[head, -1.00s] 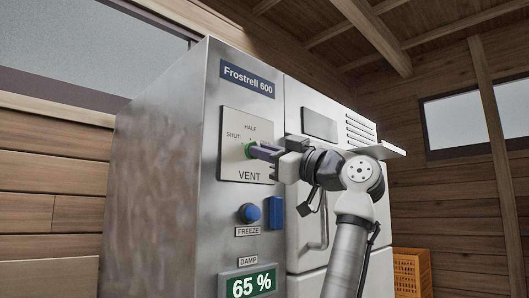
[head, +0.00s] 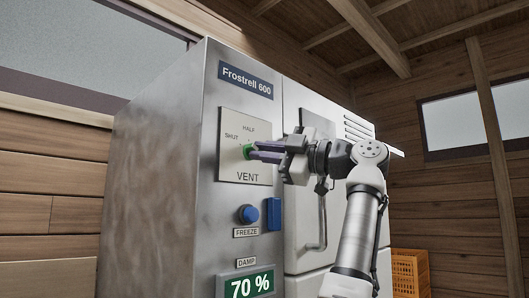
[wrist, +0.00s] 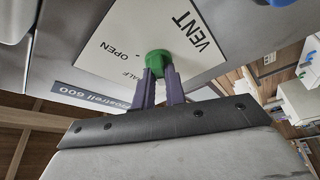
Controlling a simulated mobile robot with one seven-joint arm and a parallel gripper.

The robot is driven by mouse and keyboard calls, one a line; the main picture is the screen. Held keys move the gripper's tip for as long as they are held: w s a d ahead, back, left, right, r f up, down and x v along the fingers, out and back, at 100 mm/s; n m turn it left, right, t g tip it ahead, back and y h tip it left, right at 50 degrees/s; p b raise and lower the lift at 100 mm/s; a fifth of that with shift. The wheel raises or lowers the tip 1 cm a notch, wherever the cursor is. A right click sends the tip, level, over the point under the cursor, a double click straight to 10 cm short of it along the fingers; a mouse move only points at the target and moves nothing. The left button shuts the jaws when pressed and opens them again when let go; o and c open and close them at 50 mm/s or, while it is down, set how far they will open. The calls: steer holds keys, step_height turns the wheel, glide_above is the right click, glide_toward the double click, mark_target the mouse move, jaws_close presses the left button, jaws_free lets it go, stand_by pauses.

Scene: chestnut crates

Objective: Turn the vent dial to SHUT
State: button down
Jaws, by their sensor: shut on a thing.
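The green vent dial (head: 247,152) sits on a pale plate (head: 236,172) marked SHUT, HALF and VENT in the head view. In the wrist view the dial (wrist: 158,57) shows beside the words OPEN and VENT. My gripper (head: 255,151) is shut on the dial, with its two purple fingers on either side of it; the fingers also show in the wrist view (wrist: 161,76). SHUT lies left of the dial and HALF above it in the head view. OPEN is hidden there behind my gripper. I cannot tell which mark the dial points to.
The steel cabinet (head: 160,180) has a blue FREEZE button (head: 248,214), a blue block (head: 273,213) and a DAMP display (head: 249,285) reading 70 % below the dial. A door handle (head: 317,240) is near my arm. An orange crate (head: 410,273) stands at right.

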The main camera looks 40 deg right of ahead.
steer(key=shift+f, duration=0.1)
stand_by(0.3)
steer(key=c, duration=1.4)
jaws_free()
steer(key=shift+c, duration=0.2)
steer(key=v, duration=1.4)
steer(key=shift+w, duration=0.1)
